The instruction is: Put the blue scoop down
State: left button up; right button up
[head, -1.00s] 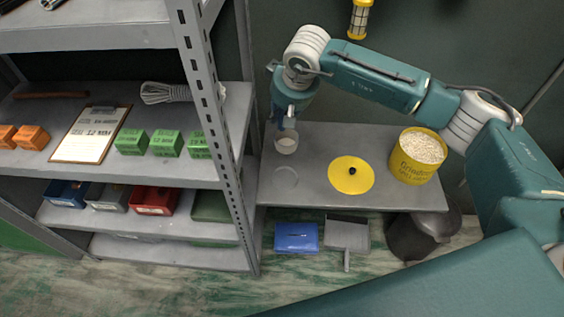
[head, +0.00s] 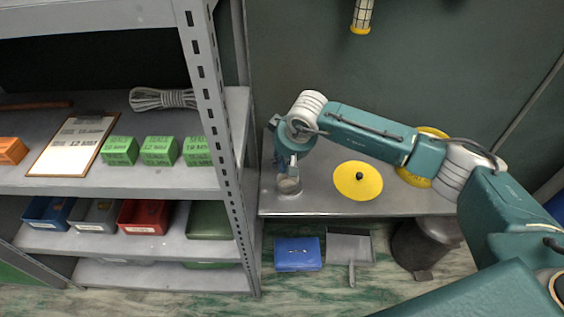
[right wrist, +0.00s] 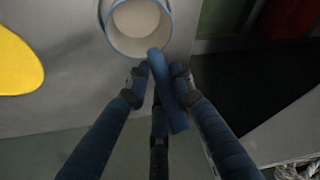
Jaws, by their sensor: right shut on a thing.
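The blue scoop (right wrist: 168,95) shows in the right wrist view as a blue handle and a round, blue-edged cup (right wrist: 120,45) with a pale, whitish inside. My right gripper (right wrist: 160,72) is shut on the handle, one finger on each side. In the head view my right gripper (head: 285,165) points down over the left part of the grey bench (head: 420,205). The scoop's cup (head: 289,186) is low at or just above the bench, near its front edge. I cannot tell whether it touches. My left gripper is not in view.
A yellow lid (head: 358,181) with a black knob lies right of the scoop. A yellow tub (head: 417,178) is partly behind my right arm. A metal shelf (head: 222,150) stands close on the left. A blue box (head: 298,254) and a dustpan (head: 350,248) are below the bench.

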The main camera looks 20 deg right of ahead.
jog(key=shift+r, duration=0.15)
jog(key=shift+s+f, duration=0.15)
jog(key=shift+f, duration=0.05)
jog(key=o, duration=1)
jog(key=shift+r, duration=0.25)
jog(key=p+v, duration=0.6)
jog(key=v, duration=0.6)
jog(key=shift+p, duration=0.3)
